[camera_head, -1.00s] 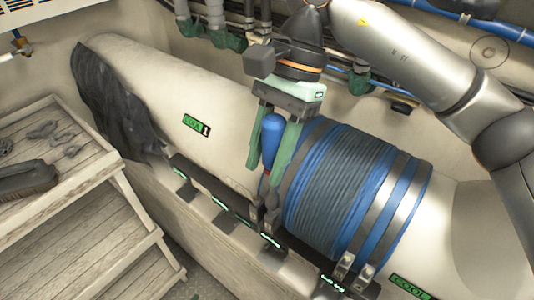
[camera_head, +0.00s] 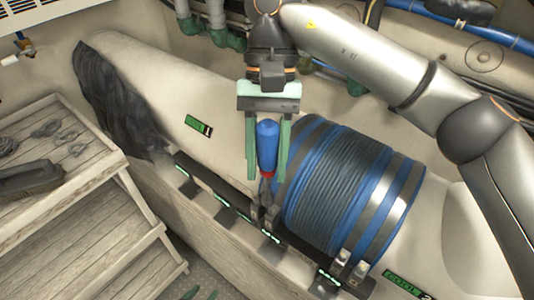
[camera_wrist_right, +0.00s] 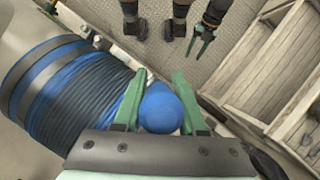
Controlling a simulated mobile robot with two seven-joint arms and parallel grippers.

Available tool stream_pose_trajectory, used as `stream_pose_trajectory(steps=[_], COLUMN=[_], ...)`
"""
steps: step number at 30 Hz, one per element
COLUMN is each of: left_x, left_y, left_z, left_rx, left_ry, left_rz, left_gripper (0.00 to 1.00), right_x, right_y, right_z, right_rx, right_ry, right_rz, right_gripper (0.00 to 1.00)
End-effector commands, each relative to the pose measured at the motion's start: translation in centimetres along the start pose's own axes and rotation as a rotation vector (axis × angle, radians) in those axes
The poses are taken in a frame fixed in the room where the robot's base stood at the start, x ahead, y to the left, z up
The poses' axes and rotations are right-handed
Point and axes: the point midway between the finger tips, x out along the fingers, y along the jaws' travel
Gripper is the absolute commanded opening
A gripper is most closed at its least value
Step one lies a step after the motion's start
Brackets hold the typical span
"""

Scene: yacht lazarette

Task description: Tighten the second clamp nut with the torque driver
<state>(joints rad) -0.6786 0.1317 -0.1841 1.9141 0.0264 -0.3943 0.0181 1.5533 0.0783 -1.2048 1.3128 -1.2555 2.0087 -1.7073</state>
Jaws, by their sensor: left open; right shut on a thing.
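The torque driver (camera_head: 267,147) has a blue handle and a red collar. It points down with its tip at the clamp hardware (camera_head: 262,212) by the left end of the blue-banded hose sleeve (camera_head: 340,185). My right gripper (camera_head: 267,165) is shut on the handle, which also shows end-on (camera_wrist_right: 160,108) in the right wrist view. Whether the tip sits on a nut is too small to tell. Two metal clamp bands ring the sleeve's right end, with their nuts (camera_head: 350,264) low at the front. My left gripper (camera_head: 201,294) barely shows at the bottom edge, open and empty.
A wooden stepped bench (camera_head: 95,200) on the left holds a brush (camera_head: 30,181) and small metal parts. Labelled brackets (camera_head: 228,207) line the ledge below. Pipes and hoses run behind.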

Motion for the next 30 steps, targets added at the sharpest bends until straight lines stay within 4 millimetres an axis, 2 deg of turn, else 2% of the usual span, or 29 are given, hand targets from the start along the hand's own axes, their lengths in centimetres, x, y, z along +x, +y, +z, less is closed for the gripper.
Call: stream_pose_trajectory(steps=[14, 30], left_x=[-0.4, -2.4], left_y=[0.0, 0.2], left_z=[-0.5, -2.6], left_rx=[0.000, 0.000], left_ry=[0.000, 0.000], left_rz=[0.000, 0.000], left_gripper=[0.50, 0.50], right_x=[-0.1, -0.2], right_y=[0.0, 0.0], right_z=[0.1, 0.1], right_rx=[-0.047, -0.338], right_ry=[0.000, 0.001], right_rz=[0.021, 0.147], right_gripper=[0.00, 0.00])
